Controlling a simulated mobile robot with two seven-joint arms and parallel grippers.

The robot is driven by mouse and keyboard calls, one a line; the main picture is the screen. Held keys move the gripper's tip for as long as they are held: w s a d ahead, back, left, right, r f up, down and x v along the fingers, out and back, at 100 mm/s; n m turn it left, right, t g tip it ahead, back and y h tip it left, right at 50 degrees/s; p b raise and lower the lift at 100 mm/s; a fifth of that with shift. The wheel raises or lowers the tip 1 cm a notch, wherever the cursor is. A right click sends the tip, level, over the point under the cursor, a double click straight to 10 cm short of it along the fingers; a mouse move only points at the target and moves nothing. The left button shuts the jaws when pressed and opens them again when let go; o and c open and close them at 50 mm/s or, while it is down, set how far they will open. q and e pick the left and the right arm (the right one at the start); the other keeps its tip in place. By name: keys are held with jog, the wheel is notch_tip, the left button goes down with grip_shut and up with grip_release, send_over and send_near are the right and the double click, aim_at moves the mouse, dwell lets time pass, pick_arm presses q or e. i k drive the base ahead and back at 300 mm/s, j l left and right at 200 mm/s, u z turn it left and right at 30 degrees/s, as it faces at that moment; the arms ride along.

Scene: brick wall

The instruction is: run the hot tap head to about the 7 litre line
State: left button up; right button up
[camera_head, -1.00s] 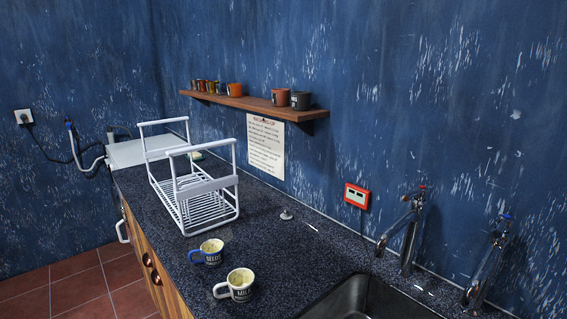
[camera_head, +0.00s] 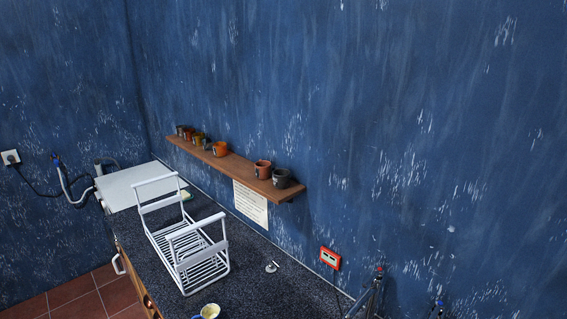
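The hot tap (camera_head: 372,294), with a red mark on its top, stands at the bottom edge of the head view, and only its upper part shows. The blue-marked tap (camera_head: 438,304) is to its right, and only its top shows. The sink and any litre line are out of view. A red-framed panel (camera_head: 330,258) is on the wall left of the hot tap. Neither of my grippers is in view.
A white dish rack (camera_head: 183,240) stands on the dark speckled counter (camera_head: 265,292). A mug (camera_head: 210,311) is cut off at the bottom edge. A wooden shelf (camera_head: 236,168) with several cups is on the blue wall, above a paper notice (camera_head: 250,203). A white board (camera_head: 135,185) lies at the far end.

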aim_at(378, 272)
jog(key=k+z, duration=0.2)
jog(key=z, duration=0.45)
jog(key=i+j, duration=0.3)
jog(key=j, duration=0.2)
jog(key=i+j, duration=0.3)
jog(key=j, duration=0.15)
jog(key=i+j, duration=0.3)
jog(key=j, duration=0.2)
